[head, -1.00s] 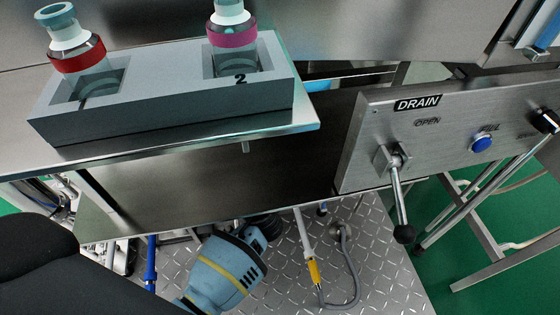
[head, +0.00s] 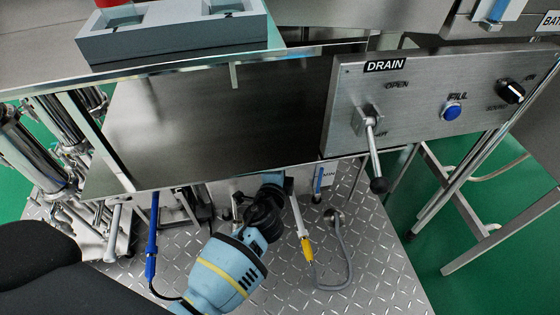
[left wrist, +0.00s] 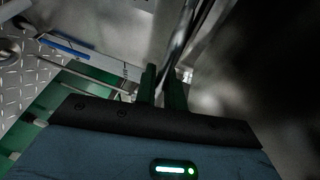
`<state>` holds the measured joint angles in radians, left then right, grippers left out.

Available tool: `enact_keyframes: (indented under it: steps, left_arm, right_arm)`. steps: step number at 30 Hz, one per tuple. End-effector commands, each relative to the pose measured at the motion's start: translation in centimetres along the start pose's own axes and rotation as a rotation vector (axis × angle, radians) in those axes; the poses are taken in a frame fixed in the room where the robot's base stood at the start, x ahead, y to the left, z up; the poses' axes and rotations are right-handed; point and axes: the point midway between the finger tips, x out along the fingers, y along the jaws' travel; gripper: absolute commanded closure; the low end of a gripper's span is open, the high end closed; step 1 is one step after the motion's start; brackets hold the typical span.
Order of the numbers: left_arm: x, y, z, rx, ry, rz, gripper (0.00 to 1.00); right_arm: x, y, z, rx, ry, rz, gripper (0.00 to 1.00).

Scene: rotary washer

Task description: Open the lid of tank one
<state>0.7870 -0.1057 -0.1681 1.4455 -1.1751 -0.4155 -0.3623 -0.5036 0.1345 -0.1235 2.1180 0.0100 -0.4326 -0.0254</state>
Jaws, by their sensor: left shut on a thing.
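In the left wrist view my left gripper (left wrist: 164,88) has its two dark fingers close together on a metal part, which is mostly hidden between and beyond them. In the head view the blue arm (head: 228,272) reaches forward to the front of the steel counter (head: 230,115), and its fingers are hidden below the counter's front edge. I cannot make out which surface is the lid of tank one; a dark, blurred metal surface (left wrist: 255,75) fills the right of the wrist view. My right gripper is not in view.
A grey holder (head: 170,42) stands on the counter at the upper left. The drain panel (head: 345,80) with a lever (head: 374,150) and a blue button (head: 453,110) is on the right. A hose (head: 335,285) lies on the tread-plate floor (head: 385,280).

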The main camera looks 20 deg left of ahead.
Motion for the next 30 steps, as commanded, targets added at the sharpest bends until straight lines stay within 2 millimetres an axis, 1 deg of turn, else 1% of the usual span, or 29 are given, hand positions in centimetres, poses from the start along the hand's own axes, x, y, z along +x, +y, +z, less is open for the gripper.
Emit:
enact_keyframes:
  steps: [3, 7, 12, 13, 17, 26, 30]
  left_arm:
    - [-0.6, 0.2, -0.3, -0.001, 0.0, 0.002, 1.0]
    - [-0.7, 0.1, -0.3, 0.0, 0.0, 0.0, 1.0]
    - [-0.7, 0.1, -0.3, 0.0, 0.0, 0.0, 1.0]
    - [-0.7, 0.1, -0.3, 0.0, 0.0, 0.0, 0.85]
    - [-0.7, 0.1, -0.3, 0.0, 0.0, 0.0, 0.68]
    - [-0.8, 0.1, -0.3, 0.0, 0.0, 0.0, 0.68]
    - [-2.0, 0.1, -0.3, 0.0, 0.0, 0.001, 0.68]
  right_arm:
    - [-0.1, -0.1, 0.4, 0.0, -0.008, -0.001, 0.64]
    - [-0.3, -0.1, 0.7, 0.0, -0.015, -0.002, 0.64]
    - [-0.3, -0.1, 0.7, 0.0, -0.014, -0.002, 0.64]
    - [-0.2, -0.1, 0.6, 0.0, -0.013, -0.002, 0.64]
    - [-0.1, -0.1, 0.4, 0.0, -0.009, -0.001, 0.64]
    - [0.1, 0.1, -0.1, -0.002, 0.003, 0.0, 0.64]
    - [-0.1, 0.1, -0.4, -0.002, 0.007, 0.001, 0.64]
